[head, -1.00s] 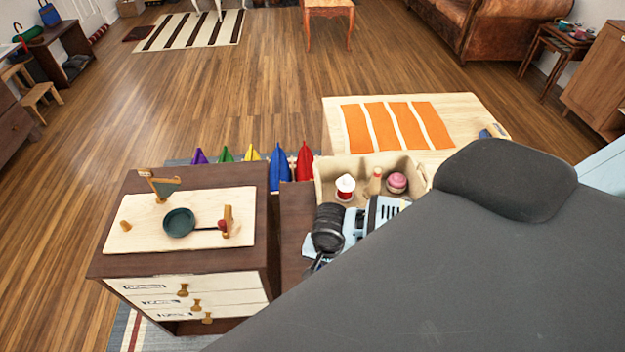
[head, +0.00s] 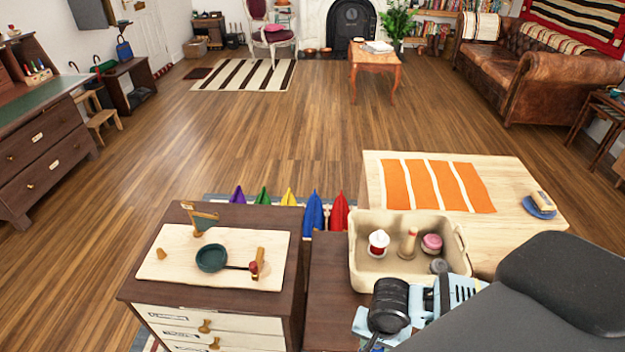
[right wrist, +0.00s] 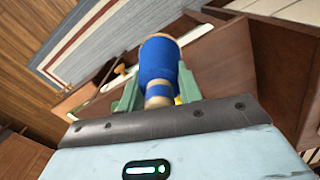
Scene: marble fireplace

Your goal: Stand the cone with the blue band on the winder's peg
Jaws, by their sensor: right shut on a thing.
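I cannot tell which part is the winder's peg. My left gripper is not in view.
A beige crate (head: 362,262) holds a red-and-white spool (head: 378,242), a tan cone (head: 408,244), a pink ball (head: 432,243) and a grey item. Behind it stands a pale table (head: 510,212) with an orange striped cloth (head: 440,187). Open floor lies beyond.

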